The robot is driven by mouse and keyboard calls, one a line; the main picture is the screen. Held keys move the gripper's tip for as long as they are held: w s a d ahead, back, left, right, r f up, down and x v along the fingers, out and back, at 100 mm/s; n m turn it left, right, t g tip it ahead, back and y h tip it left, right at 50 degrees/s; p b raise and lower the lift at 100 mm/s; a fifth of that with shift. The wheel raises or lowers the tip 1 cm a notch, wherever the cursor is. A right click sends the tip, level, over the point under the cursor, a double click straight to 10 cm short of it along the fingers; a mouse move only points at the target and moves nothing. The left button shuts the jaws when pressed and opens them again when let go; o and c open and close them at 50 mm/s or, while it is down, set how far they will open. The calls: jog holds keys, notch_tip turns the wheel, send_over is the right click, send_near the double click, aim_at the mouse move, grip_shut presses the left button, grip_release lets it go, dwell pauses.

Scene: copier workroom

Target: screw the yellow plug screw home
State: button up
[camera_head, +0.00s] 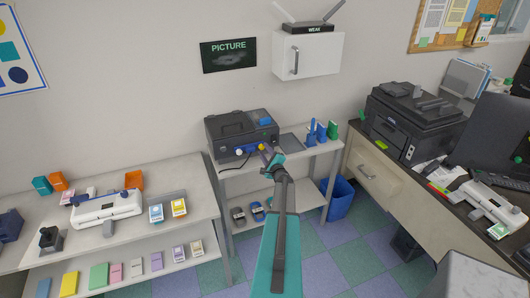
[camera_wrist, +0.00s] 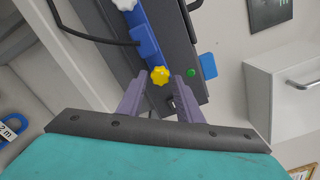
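The yellow plug screw (camera_wrist: 160,76) is a small lobed knob on the front of the dark machine (camera_wrist: 180,45), at the end of a blue plug (camera_wrist: 146,42) with a black cable. It also shows in the head view (camera_head: 261,147). A white screw (camera_wrist: 124,4) sits at the plug's other end. My gripper (camera_wrist: 160,83) is open, its two purple-grey fingers pointing at the machine's front. The yellow screw lies between the fingertips in the wrist view, with a gap visible on each side. I cannot tell how far the screw stands out.
The machine also shows in the head view (camera_head: 241,133), on a white shelf (camera_head: 236,182) against the wall. A green button (camera_wrist: 191,71) and a dark knob (camera_wrist: 170,103) are close to the right finger. Blue and green bottles (camera_head: 322,131) stand to the right. A wall cabinet (camera_head: 318,55) hangs above.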

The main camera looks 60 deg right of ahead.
jog(key=b+v, duration=0.4)
jog(key=v, duration=0.9)
jog(key=shift+s, duration=0.2)
jog(key=shift+a+f, duration=0.15)
dwell(0.4)
